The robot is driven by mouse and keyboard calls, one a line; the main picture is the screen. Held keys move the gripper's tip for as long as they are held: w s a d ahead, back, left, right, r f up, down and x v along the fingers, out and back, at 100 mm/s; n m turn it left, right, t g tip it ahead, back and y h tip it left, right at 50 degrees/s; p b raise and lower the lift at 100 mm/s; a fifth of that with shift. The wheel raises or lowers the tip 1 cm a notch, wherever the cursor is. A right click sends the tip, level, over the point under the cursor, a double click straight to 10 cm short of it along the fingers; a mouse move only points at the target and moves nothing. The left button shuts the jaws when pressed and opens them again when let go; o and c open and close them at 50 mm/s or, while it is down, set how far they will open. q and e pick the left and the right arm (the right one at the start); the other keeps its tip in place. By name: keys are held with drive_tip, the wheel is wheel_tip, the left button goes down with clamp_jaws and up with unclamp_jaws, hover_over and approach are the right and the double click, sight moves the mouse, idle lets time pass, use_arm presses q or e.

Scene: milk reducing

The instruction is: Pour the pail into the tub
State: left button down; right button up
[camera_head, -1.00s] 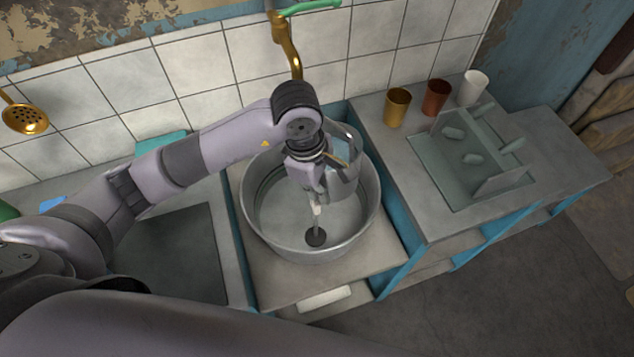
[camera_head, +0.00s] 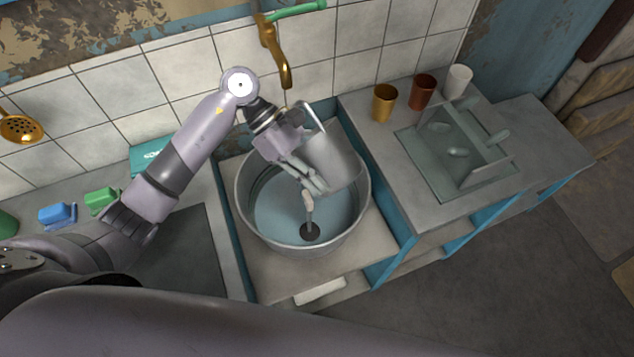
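The pail (camera_head: 338,158) is a grey metal vessel, tilted above the right back part of the tub. My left gripper (camera_head: 303,178) is at the pail's left side and shut on it, holding it up over the tub. The fingers hide part of the pail. The tub (camera_head: 245,215) is a wide round metal basin standing on the counter. Its inside looks pale blue. I cannot clearly see a stream from the pail. A dark disc with a pale stem shows in the tub below the fingers. My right gripper is not in view.
A brass tap (camera_head: 275,50) hangs behind the tub. Gold (camera_head: 384,103), brown (camera_head: 423,92) and white (camera_head: 459,82) cups stand on the right counter near a dish rack (camera_head: 460,150). Blue (camera_head: 57,214) and green (camera_head: 101,200) items lie at left.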

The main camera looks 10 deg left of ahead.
use_arm(q)
drive_tip(key=shift+w+a+r+g+h+b, duration=0.25)
drive_tip(key=shift+h+b, duration=0.35)
drive_tip(key=shift+b, duration=0.4)
drive_tip(key=shift+a+g+h+b, duration=0.15)
drive_tip(key=shift+g+h+b, duration=0.2)
drive_tip(key=shift+h+b, duration=0.45)
drive_tip(key=b, duration=0.1)
drive_tip(key=g+h+b, duration=0.1)
drive_tip(key=b, duration=0.1)
drive_tip(key=shift+w+a, duration=0.25)
drive_tip(key=shift+a, duration=0.1)
drive_tip(key=a+h+b, duration=0.1)
drive_tip(key=b, duration=0.1)
drive_tip(key=w+g+h+b, duration=0.1)
drive_tip(key=b, duration=0.2)
drive_tip(key=shift+a+n+h, duration=0.3)
drive_tip(key=shift+a, duration=0.05)
drive_tip(key=shift+w+a+r+g+h+b, duration=0.4)
drive_tip(key=shift+h+b, duration=0.3)
drive_tip(key=shift+b, duration=0.4)
drive_tip(key=shift+s+r, duration=0.1)
drive_tip(key=shift+r, duration=0.05)
